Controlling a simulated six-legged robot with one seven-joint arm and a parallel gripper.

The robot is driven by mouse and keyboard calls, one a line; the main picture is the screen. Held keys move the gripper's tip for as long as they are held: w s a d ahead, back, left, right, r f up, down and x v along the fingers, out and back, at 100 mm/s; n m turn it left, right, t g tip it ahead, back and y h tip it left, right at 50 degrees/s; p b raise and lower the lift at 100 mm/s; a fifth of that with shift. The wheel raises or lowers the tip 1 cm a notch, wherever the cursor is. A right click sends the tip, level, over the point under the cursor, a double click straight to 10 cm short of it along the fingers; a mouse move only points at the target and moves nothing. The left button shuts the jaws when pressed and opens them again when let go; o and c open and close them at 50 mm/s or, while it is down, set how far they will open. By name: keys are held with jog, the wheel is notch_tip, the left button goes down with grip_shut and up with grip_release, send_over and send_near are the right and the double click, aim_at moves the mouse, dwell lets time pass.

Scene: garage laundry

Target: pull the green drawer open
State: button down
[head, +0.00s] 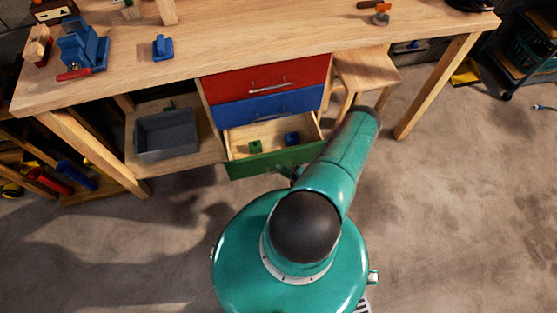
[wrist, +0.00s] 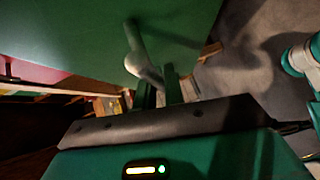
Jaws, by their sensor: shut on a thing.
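The green drawer (head: 262,163) is the lowest of three drawers under the wooden workbench, and it stands pulled out with its inside showing. A small green block (head: 255,147) and a small blue block (head: 292,138) lie in it. In the wrist view the green drawer front (wrist: 75,35) fills the upper left, with a metal bar handle (wrist: 137,55) on it. My gripper (wrist: 160,84) is shut on the handle. In the head view my gripper (head: 294,174) is at the drawer front's right part, mostly hidden by my arm.
The red drawer (head: 250,78) and blue drawer (head: 245,112) above are shut. A grey bin (head: 166,134) sits on the lower shelf at left. A wooden stool (head: 372,70) stands right of the drawers. The concrete floor (head: 440,200) at right is clear.

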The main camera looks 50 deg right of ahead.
jog(key=shift+s+a, duration=0.55)
jog(key=shift+s, duration=0.25)
jog(key=shift+s+a, duration=0.55)
jog(key=shift+s, duration=0.25)
jog(key=shift+s+a, duration=0.55)
jog(key=shift+s, duration=0.25)
jog(key=c, duration=1.5)
grip_release()
jog(key=v, duration=1.3)
jog(key=shift+s, duration=0.4)
jog(key=shift+d, duration=0.1)
